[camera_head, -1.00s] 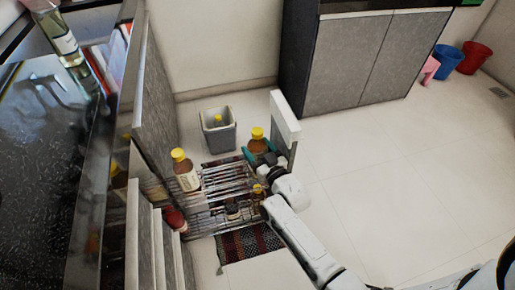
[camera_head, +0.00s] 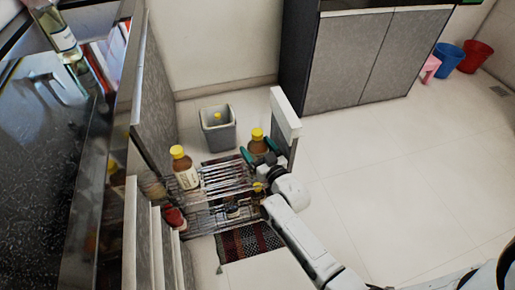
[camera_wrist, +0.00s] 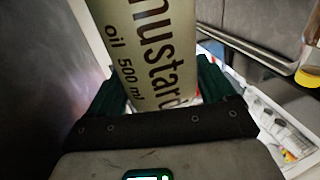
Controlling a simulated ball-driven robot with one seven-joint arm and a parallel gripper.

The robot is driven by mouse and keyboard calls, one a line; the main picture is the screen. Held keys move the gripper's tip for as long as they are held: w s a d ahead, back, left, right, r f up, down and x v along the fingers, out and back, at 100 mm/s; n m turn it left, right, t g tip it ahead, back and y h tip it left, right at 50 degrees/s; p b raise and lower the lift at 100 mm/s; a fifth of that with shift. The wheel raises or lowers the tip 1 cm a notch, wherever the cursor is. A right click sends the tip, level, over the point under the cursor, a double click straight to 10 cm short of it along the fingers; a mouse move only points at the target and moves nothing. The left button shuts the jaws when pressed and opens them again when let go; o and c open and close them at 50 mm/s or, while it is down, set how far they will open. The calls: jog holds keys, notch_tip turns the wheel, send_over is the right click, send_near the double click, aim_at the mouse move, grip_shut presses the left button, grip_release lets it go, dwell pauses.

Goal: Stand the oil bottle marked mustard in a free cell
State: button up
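The mustard oil bottle (camera_wrist: 150,45) fills the middle of the wrist view, with its pale label reading mustard, oil, 500 ml. In the head view this seems to be the brown bottle with a yellow cap (camera_head: 257,140), upright by the rack's white-edged front panel. My gripper (camera_head: 259,152) is at it, one dark green finger on each side. The fingers (camera_wrist: 162,85) also show in the wrist view, close to the bottle's sides; whether they press on it is unclear. The bottle's base and its cell are hidden. The wire rack (camera_head: 225,178) is pulled out below.
Another yellow-capped bottle (camera_head: 184,168) stands at the rack's left side. A red-capped bottle (camera_head: 174,217) and small jars are lower down. A grey bin (camera_head: 218,128) stands behind, and a patterned mat (camera_head: 248,243) lies in front.

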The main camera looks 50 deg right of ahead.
jog(key=shift+o, duration=1.3)
jog(key=shift+s+f, duration=0.1)
jog(key=shift+f, duration=0.05)
jog(key=p+v, duration=0.1)
jog(key=v, duration=0.9)
jog(key=shift+s+p, duration=0.35)
jog(key=shift+a, duration=0.15)
